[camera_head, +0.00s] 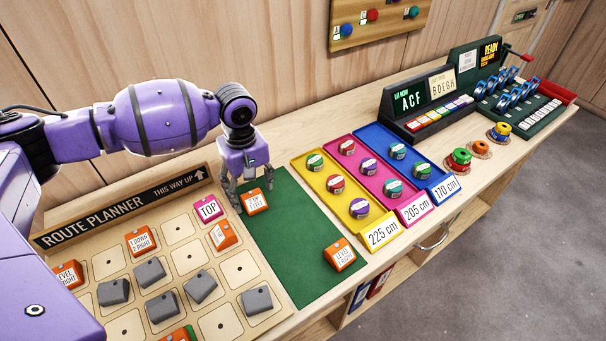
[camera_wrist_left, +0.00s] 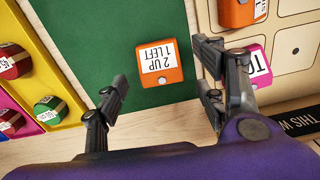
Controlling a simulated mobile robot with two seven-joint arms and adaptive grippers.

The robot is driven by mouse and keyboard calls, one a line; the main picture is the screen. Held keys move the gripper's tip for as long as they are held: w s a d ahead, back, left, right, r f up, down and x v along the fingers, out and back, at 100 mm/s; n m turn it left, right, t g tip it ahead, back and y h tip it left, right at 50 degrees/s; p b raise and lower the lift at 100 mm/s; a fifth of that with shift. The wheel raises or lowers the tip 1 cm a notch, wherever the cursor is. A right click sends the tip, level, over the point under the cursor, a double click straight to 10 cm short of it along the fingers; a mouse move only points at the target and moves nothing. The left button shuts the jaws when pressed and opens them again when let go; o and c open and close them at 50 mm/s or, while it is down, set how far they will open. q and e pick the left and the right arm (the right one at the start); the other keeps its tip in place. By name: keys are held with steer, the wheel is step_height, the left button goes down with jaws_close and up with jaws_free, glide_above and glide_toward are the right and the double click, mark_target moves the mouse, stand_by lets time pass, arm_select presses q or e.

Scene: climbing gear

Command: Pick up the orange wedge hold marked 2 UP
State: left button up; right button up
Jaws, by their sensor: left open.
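The orange wedge hold (camera_head: 253,203), with a white label, lies on the green mat (camera_head: 290,215) near its far left corner, just under my left gripper. In the left wrist view the same wedge (camera_wrist_left: 160,78) reads "2 UP 1 LEFT" and sits between the open fingers, apart from both. My left gripper (camera_head: 253,194) points down, open and empty, its fingers either side of the wedge. It also shows in the left wrist view (camera_wrist_left: 160,72). My right gripper is not in view.
Another orange wedge (camera_head: 340,254) lies on the mat's near right. Yellow (camera_head: 318,185), pink and blue trays stand to the right.

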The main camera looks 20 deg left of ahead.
mark_target(252, 197)
arm_select(q)
step_height(252, 197, down, 3)
steer(key=shift+f, duration=0.15)
steer(key=shift+c, duration=0.5)
steer(key=c, duration=1.1)
steer(key=shift+c, duration=0.3)
steer(key=shift+r, duration=0.2)
